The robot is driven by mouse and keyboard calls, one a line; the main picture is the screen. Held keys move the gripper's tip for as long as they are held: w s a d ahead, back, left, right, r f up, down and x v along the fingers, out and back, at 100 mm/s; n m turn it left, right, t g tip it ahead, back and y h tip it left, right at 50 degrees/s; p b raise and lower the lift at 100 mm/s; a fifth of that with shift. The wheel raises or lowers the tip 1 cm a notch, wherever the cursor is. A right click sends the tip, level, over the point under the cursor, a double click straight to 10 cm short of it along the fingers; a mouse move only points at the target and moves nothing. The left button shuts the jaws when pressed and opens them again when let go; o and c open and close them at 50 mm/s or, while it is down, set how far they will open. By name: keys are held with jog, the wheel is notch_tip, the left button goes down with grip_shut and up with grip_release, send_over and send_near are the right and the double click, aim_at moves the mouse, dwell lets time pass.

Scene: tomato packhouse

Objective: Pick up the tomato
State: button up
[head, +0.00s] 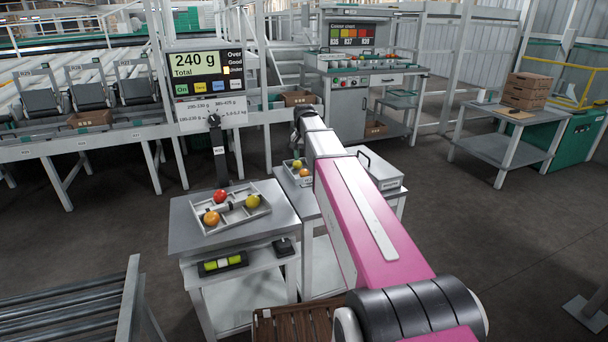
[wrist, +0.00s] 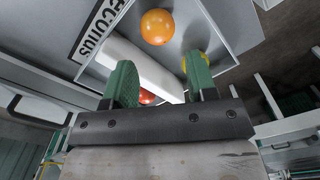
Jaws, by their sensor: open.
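In the wrist view, my gripper (wrist: 160,66) shows two green fingers held apart with nothing gripped. An orange tomato (wrist: 157,27) lies in a grey tray beyond the fingertips. A red tomato (wrist: 147,96) shows partly between the fingers, largely hidden by a pale divider and the gripper. A yellow tomato (wrist: 184,63) is mostly hidden behind the right finger. In the head view, a small tray (head: 286,168) beside my arm holds a yellow tomato (head: 297,164) and an orange one (head: 304,173); my arm hides part of it. My fingers cannot be made out there.
On the left bench (head: 184,226), a divided tray (head: 235,221) holds red (head: 220,196), orange (head: 211,218) and yellow-green (head: 253,201) tomatoes. A display post (head: 220,160) stands behind it. Open floor lies right.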

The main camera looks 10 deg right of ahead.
aim_at(304, 171)
jog(key=shift+s+a+f, duration=0.1)
jog(key=shift+s+f, duration=0.1)
jog(key=shift+f, duration=1.55)
jog(key=shift+s+f, duration=0.15)
jog(key=shift+f, duration=1.6)
jog(key=c, duration=0.3)
